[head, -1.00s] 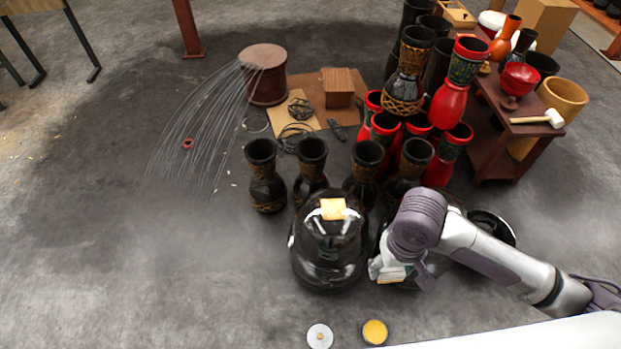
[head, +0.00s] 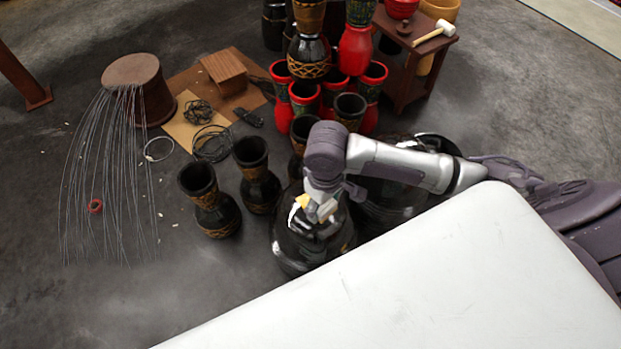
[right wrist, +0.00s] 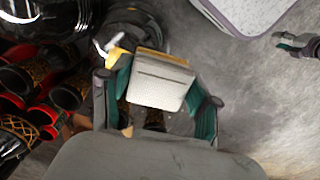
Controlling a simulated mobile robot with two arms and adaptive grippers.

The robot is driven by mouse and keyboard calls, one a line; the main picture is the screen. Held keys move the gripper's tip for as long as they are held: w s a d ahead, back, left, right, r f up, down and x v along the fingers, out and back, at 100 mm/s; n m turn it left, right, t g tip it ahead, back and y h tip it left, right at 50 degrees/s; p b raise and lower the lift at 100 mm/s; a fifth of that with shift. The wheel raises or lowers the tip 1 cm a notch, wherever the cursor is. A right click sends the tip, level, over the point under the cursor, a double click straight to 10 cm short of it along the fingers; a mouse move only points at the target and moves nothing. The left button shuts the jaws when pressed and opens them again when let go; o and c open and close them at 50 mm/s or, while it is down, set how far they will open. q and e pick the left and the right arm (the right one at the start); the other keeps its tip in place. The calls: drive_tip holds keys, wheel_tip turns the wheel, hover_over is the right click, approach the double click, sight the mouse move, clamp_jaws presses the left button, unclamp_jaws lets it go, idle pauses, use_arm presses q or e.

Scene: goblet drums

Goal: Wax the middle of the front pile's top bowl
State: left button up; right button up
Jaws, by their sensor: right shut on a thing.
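The front pile of glossy black bowls (head: 290,250) stands in the lower middle of the head view, partly hidden by my right arm. My right gripper (head: 318,210) is over its top, pointing down. In the right wrist view the gripper (right wrist: 160,95) is shut on a pale block with a yellow edge (right wrist: 160,82), between green finger pads. A small yellow and white piece (head: 303,202) shows at the gripper in the head view; whether it touches the bowl I cannot tell. A grey-green part like my left gripper (right wrist: 298,45) shows at the right wrist view's edge.
Another black pile (head: 395,200) stands to the right, behind my arm. Black goblet drums (head: 212,208) stand left of the front pile, with red ones (head: 372,85) behind. A wooden drum with loose strings (head: 133,85) is farther left. Floor at lower left is clear.

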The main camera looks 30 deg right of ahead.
use_arm(q)
drive_tip(key=shift+w+d+r+t+b, duration=0.55)
drive_tip(key=shift+w+d+b, duration=0.25)
drive_tip(key=shift+w+b, duration=5.25)
use_arm(e)
drive_tip(key=w+d+f+n, duration=0.1)
drive_tip(key=w+f+n, duration=0.2)
drive_tip(key=f, duration=0.3)
drive_tip(key=w+d+f+n+b, duration=0.1)
drive_tip(key=w+d+f+n, duration=0.1)
drive_tip(key=w+f+n, duration=0.2)
drive_tip(key=w+d+f+n+b, duration=0.1)
drive_tip(key=w+f+n, duration=0.3)
drive_tip(key=f, duration=0.4)
drive_tip(key=shift+w+d+f, duration=0.15)
drive_tip(key=shift+w+f, duration=0.2)
drive_tip(key=shift+w, duration=0.4)
wheel_tip(320, 180, down, 3)
drive_tip(key=b, duration=0.3)
drive_tip(key=shift+r, duration=0.2)
use_arm(q)
wheel_tip(320, 180, up, 21)
drive_tip(key=w+t, duration=0.1)
drive_tip(key=w, duration=0.1)
drive_tip(key=shift+w+f, duration=0.15)
drive_tip(key=shift+w, duration=0.2)
use_arm(e)
drive_tip(key=shift+f, duration=0.1)
